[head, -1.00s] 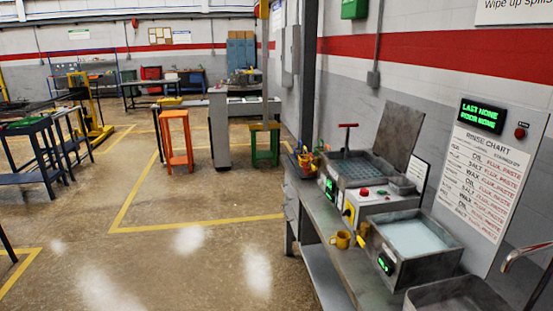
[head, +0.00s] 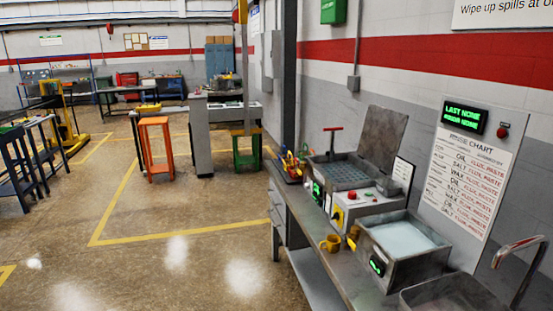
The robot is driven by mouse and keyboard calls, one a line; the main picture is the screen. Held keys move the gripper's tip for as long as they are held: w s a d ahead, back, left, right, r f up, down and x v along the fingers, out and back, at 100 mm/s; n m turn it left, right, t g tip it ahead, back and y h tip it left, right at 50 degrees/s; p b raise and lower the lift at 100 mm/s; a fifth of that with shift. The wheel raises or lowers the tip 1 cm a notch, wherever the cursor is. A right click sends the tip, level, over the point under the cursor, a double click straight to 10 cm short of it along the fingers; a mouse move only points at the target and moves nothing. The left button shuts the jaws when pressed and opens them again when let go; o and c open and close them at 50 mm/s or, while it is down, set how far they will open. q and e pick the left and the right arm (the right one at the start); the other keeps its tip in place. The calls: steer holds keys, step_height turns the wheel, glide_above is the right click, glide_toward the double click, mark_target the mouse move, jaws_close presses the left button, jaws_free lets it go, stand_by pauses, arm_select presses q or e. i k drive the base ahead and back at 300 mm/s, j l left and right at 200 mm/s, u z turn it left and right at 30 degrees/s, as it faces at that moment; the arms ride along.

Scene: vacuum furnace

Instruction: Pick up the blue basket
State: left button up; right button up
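I cannot make out a blue basket for certain in the head view. A tank (head: 348,172) with an open lid stands on the right-hand bench. A teal-grey grid shows inside it, and I cannot tell whether this is a basket. A second tank (head: 404,242), nearer me, holds pale liquid. Neither my left nor my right gripper is in view.
The metal bench (head: 300,218) runs along the right wall, with a yellow mug (head: 330,243) and a sink (head: 455,297). The floor left of the bench is clear.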

mark_target(281, 157)
steer(key=i+j, duration=0.15)
steer(key=i, duration=0.35)
steer(key=i+j+u, duration=0.1)
steer(key=i, duration=0.4)
